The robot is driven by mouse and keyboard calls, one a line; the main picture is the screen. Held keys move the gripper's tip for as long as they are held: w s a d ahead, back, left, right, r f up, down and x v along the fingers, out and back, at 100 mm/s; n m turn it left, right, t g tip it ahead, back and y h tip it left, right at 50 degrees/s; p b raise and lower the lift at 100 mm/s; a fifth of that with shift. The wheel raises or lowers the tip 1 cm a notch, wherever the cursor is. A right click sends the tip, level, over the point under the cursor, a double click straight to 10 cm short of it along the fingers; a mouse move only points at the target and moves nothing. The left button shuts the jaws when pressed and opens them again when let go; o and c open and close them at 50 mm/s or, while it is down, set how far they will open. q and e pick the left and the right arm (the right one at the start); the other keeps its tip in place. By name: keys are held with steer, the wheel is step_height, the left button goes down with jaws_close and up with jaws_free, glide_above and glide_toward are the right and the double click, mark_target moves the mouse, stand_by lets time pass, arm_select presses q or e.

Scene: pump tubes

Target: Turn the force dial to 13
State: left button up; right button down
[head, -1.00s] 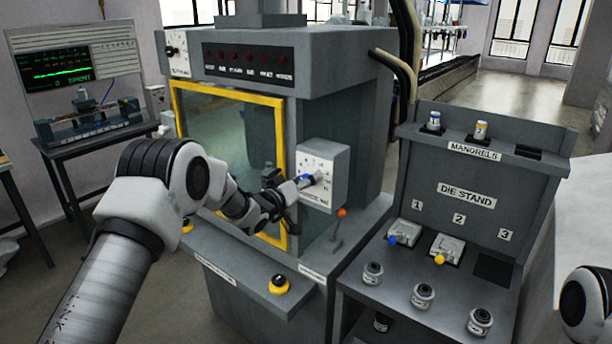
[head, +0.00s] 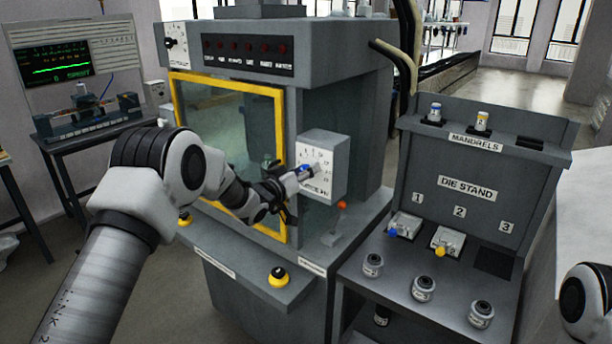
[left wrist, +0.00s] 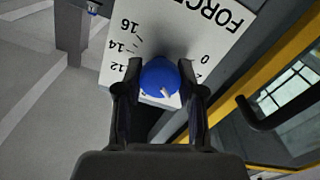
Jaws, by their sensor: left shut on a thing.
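The force dial is a blue round knob (left wrist: 160,77) on a white scale plate (left wrist: 205,45) marked FORCE, seen upside down in the left wrist view. The numbers 16, 14 and 12 show left of the knob, and 0 shows right of it. A small white mark on the knob points to the lower right of that picture. The fingers of my left gripper (left wrist: 160,70) are shut on the knob, one on each side. In the head view my left gripper (head: 292,182) is at the dial box (head: 330,160), covering part of its face. My right gripper is out of view.
A yellow-framed machine door (head: 280,130) stands left of the dial box. A red-tipped lever (head: 341,205) is just below it, and a yellow button (head: 278,277) sits on the front ledge. The die stand (head: 466,186) with small parts is at right.

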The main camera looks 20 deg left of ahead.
arm_select(q)
steer(key=m+b, duration=0.4)
steer(key=b, duration=0.1)
steer(key=m+b, duration=0.5)
steer(key=shift+d+f+m, duration=0.15)
steer(key=shift+f+m, duration=0.05)
steer(key=shift+m, duration=0.1)
steer(key=m+b, duration=1)
steer(key=shift+f, duration=0.1)
steer(key=m+b, duration=0.3)
steer(key=shift+m+b, duration=0.75)
steer(key=shift+m, duration=0.55)
steer(key=o, duration=1.1)
steer(key=shift+d, duration=0.1)
steer(key=shift+o, duration=0.2)
